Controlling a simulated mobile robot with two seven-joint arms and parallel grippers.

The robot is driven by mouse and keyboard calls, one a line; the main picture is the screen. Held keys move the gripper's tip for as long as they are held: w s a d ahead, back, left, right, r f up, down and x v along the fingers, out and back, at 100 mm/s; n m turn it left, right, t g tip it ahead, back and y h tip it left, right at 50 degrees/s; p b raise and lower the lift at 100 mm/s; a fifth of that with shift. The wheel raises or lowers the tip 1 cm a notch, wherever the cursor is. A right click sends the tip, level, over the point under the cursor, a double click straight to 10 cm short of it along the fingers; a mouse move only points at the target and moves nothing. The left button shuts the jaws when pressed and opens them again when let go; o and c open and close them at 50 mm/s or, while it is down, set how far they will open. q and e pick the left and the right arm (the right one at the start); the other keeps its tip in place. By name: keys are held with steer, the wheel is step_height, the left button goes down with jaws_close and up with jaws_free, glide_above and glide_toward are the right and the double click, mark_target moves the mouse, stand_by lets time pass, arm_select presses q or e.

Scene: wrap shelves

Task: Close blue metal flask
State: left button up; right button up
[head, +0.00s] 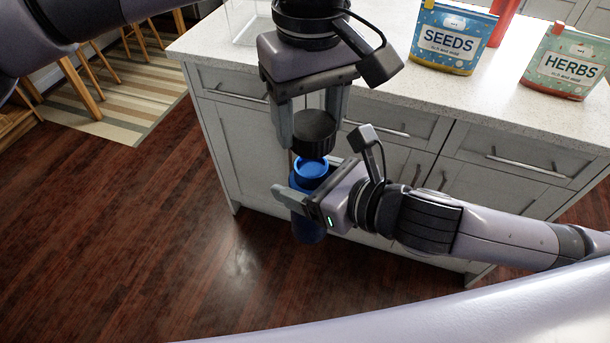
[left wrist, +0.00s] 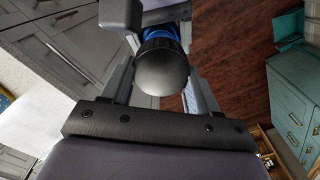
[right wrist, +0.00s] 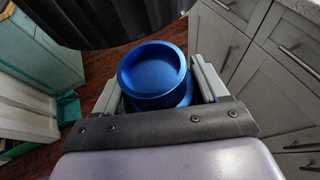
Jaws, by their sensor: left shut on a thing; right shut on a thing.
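The blue metal flask (head: 309,229) hangs upright in front of the counter, with its open round mouth facing up. My right gripper (head: 294,196) is shut on it below the neck. The right wrist view shows the flask's blue rim and hollow mouth (right wrist: 155,75) between the fingers. My left gripper (head: 310,122) points down above it and is shut on a black ribbed cap (head: 314,132). The cap is just above the flask mouth, slightly to its right in the head view, and appears apart from it. In the left wrist view the cap's smooth top (left wrist: 161,70) hides most of the flask.
A speckled white countertop (head: 390,85) over grey cabinets lies behind the grippers. On it stand a blue SEEDS pouch (head: 449,40), a HERBS pouch (head: 568,62), a red object (head: 503,22) and a clear container (head: 246,22). Open wooden floor (head: 150,230) lies to the left.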

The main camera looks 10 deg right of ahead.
mark_target(310, 163)
arm_select(q)
steer(key=shift+f, duration=0.1)
steer(key=shift+f, duration=1.95)
steer(key=shift+f, duration=0.8)
steer(key=shift+f, duration=0.85)
steer(key=shift+r, duration=0.1)
steer(key=shift+d+r, duration=0.15)
steer(key=shift+r, duration=0.15)
steer(key=shift+d+r, duration=0.15)
steer(key=shift+r, duration=0.35)
stand_by(0.4)
steer(key=shift+s+a+f, duration=0.1)
steer(key=shift+a+f, duration=0.15)
steer(key=shift+f, duration=0.75)
stand_by(0.6)
